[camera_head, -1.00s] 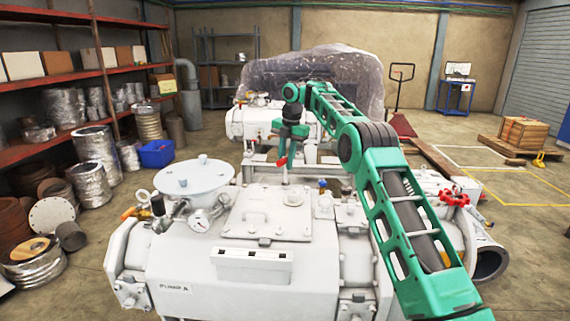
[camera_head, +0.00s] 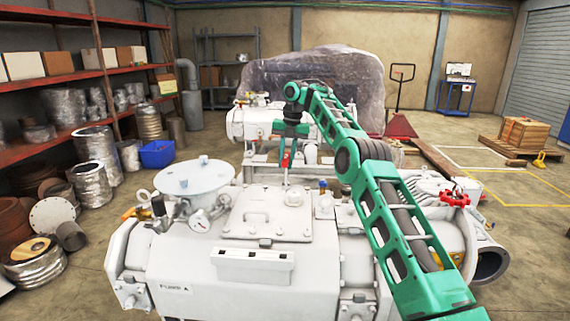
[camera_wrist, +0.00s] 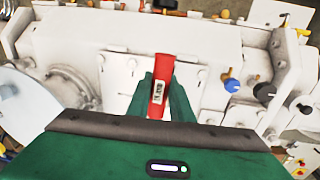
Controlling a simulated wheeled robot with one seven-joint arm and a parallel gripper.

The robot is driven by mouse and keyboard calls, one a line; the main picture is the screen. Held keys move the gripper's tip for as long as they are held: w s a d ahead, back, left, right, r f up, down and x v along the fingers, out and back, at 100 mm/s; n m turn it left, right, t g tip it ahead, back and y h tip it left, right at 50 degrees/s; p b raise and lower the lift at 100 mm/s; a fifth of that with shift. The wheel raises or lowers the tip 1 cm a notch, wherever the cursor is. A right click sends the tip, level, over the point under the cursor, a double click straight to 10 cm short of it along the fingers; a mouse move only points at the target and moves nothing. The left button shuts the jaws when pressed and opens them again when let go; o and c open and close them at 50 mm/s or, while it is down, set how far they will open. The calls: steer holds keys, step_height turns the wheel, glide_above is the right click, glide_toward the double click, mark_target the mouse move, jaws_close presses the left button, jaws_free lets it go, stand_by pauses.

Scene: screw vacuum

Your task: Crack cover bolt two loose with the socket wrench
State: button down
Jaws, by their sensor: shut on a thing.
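My gripper (camera_head: 289,147) is shut on the red handle of the socket wrench (camera_head: 286,161) above the pump's square cover. In the wrist view, the red wrench handle (camera_wrist: 157,108) with a small pale label lies between the green fingers. The wrench's thin shaft points down to the back edge of the cover (camera_head: 285,222), right of its middle. I cannot tell if the socket sits on a bolt. The white cover has a small handle and bolts around its edge. The cover bolt under the wrench is hidden.
A round white lid (camera_head: 193,182) and a pressure gauge (camera_head: 200,221) stand left of the cover. A second white machine (camera_head: 250,124) and a plastic-wrapped bulk (camera_head: 310,80) stand behind.

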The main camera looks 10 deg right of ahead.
steer(key=shift+w+r, duration=0.1)
steer(key=shift+r, duration=0.1)
steer(key=shift+r, duration=1.45)
steer(key=shift+a+r+m, duration=0.4)
steer(key=shift+r+m, duration=0.1)
steer(key=shift+m, duration=0.4)
steer(key=shift+r+m, duration=0.4)
steer(key=shift+m, duration=0.4)
steer(key=shift+r+m+t+h, duration=0.3)
steer(key=shift+r+m+h, duration=0.1)
steer(key=shift+m, duration=0.5)
steer(key=m, duration=0.1)
steer(key=d+r+m, duration=0.1)
steer(key=m, duration=0.1)
steer(key=shift+s+t, duration=0.2)
steer(key=shift+t, duration=0.1)
steer(key=shift+f, duration=0.1)
